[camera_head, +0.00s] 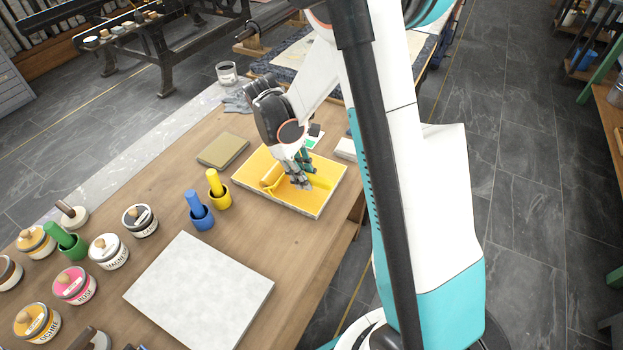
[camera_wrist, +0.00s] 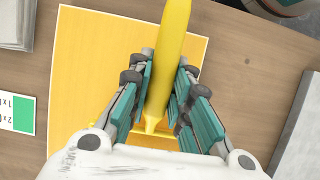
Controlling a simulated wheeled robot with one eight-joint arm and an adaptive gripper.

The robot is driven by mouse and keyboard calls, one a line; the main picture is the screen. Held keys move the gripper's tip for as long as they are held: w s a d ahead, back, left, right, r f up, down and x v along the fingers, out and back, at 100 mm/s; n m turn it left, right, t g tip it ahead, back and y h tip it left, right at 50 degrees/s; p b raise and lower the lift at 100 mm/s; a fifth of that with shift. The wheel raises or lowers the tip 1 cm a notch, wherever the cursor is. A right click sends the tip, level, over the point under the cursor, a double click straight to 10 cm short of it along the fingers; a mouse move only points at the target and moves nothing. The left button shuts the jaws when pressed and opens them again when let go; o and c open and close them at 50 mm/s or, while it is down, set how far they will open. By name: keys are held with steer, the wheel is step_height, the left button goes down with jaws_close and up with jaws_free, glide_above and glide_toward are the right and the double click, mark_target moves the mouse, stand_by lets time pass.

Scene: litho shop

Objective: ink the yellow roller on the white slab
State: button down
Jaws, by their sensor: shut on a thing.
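The yellow roller (camera_head: 270,176) is at a pale-edged slab (camera_head: 317,214) whose top is covered with yellow ink. My gripper (camera_head: 299,178) is shut on the roller's handle. In the wrist view the yellow handle (camera_wrist: 174,45) runs between the two teal-padded fingers of my gripper (camera_wrist: 163,85), with part of the yellow frame below. The roller's drum is mostly hidden there by my wrist. I cannot tell whether the drum touches the ink. A second, bare whitish slab (camera_head: 198,292) lies nearer the front of the wooden table.
Several labelled ink jars (camera_head: 109,251) line the left side. An olive block (camera_head: 223,150) lies behind the pots. Bare wood separates the slabs.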

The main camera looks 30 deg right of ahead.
mark_target(273, 167)
steer(key=shift+w+a, duration=0.95)
steer(key=shift+w, duration=0.5)
steer(key=shift+w+a, duration=0.95)
steer(key=shift+w, duration=0.45)
steer(key=shift+w+a, duration=0.95)
steer(key=shift+w, duration=0.5)
steer(key=shift+r+p, duration=0.95)
steer(key=shift+r, duration=0.6)
steer(key=shift+f, duration=0.1)
steer(key=shift+w+d+f+b, duration=0.25)
steer(key=shift+w+d, duration=0.5)
steer(key=shift+d, duration=0.4)
steer(key=shift+w+d+f+b, duration=0.1)
steer(key=shift+w+d+f, duration=0.15)
steer(key=shift+w+d, duration=0.75)
steer(key=shift+w+d+f+b, duration=0.25)
steer(key=shift+w+d, duration=0.25)
steer(key=shift+d, duration=0.85)
steer(key=shift+f, duration=0.7)
steer(key=shift+s, duration=0.1)
